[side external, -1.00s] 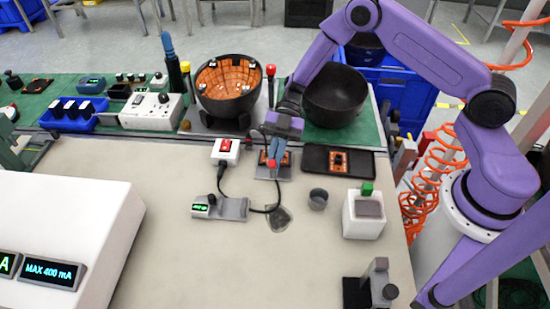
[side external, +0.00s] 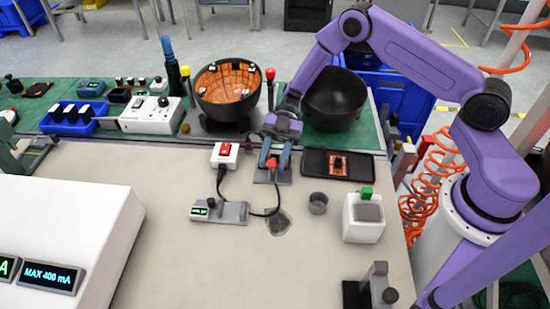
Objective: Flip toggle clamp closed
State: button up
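The toggle clamp appears to be the small red-tipped part (side external: 271,163) on a grey fixture plate (side external: 272,178) at the middle of the bench. My gripper (side external: 274,158) points down over this fixture. Its two blue-grey fingers are apart, with the red tip showing between them. Whether either finger touches the red tip cannot be made out. The fingers hide most of the fixture, and the clamp's lever angle is too small to tell.
A white box with a red switch (side external: 225,154) stands left, its black cable curving to a small display unit (side external: 220,211). A black tray (side external: 310,160) with an orange board lies right. A grey cup (side external: 318,203) and white green-buttoned box (side external: 363,217) stand in front. Bowls stand behind.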

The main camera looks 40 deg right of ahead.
jog(key=shift+d+f, duration=0.1)
jog(key=shift+d, duration=0.1)
jog(key=shift+v, duration=3.6)
